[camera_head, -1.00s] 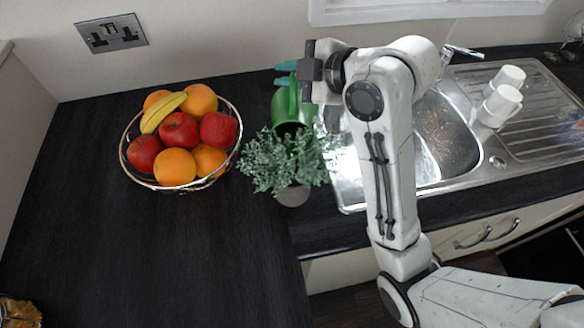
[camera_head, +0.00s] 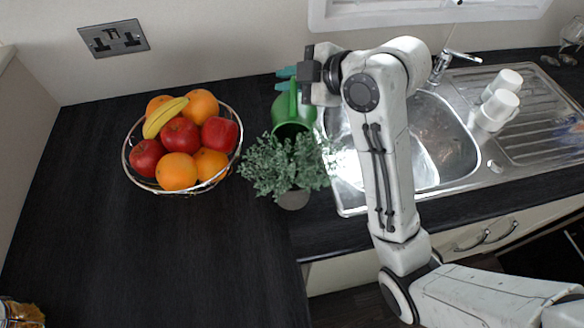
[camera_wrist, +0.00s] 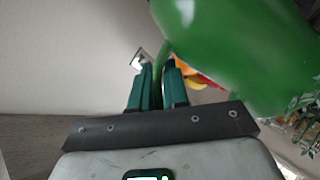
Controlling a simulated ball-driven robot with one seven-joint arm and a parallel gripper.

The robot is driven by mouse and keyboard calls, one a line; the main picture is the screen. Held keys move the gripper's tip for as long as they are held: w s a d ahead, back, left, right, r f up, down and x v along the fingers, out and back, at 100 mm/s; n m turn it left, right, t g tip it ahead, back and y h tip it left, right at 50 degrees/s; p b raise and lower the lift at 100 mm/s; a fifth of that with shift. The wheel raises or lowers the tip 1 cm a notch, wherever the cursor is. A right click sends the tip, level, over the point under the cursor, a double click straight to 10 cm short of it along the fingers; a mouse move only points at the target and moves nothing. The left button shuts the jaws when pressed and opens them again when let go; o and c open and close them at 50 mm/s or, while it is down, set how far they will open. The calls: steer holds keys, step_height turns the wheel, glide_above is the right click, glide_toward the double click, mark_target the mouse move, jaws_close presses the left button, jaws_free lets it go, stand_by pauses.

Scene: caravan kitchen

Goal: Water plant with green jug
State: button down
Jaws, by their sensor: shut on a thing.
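The green jug (camera_head: 291,112) is tilted, its open top facing toward the camera and down over the plant in the head view. My gripper (camera_head: 284,79) is shut on the jug's handle; its teal fingers show in the head view and close up in the wrist view (camera_wrist: 158,84). The jug (camera_wrist: 240,45) fills the upper right of the wrist view. The plant (camera_head: 285,165), bushy and grey-green in a small grey pot (camera_head: 293,199), stands on the dark worktop just in front of the jug. Its leaves hide the jug's lower edge. I cannot make out any water.
A wire bowl (camera_head: 146,182) of apples, oranges and a banana stands left of the plant, close to its leaves. The steel sink (camera_head: 425,165) with a tap (camera_head: 440,65) is to the right, with white mugs (camera_head: 499,103) on its drainer.

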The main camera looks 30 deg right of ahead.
steer(key=shift+m+g+y, duration=0.3)
steer(key=shift+m+g, duration=0.3)
steer(key=shift+g, duration=0.2)
steer(key=w+d+f+p, duration=0.2)
steer(key=shift+w+f, duration=0.15)
steer(key=shift+w, duration=0.15)
steer(key=shift+w+d+f+g+p, duration=0.2)
steer(key=shift+w+f+g+p, duration=0.1)
steer(key=shift+f+p, duration=0.25)
steer(key=shift+d+f+m+g+y, duration=0.1)
steer(key=shift+f+m+g+y, duration=0.2)
steer(key=shift+f+m+y, duration=0.15)
steer(key=shift+w+p, duration=0.1)
steer(key=shift+p, duration=0.2)
steer(key=w+d+f+m+g+y, duration=0.1)
steer(key=f+g, duration=0.1)
steer(key=f, duration=0.1)
steer(key=w+d+f+m+g+y+b, duration=0.1)
steer(key=f, duration=0.2)
steer(key=w+d+f+m+g+y+b, duration=0.1)
steer(key=w+f+m+g+y, duration=0.1)
steer(key=f, duration=0.1)
steer(key=shift+w+g, duration=0.1)
steer(key=shift+g, duration=0.2)
steer(key=shift+w+d+f+m+g+y+b, duration=0.2)
steer(key=shift+f+m+g+y+b, duration=0.25)
steer(key=shift+b, duration=0.5)
steer(key=shift+r, duration=0.2)
stand_by(2.3)
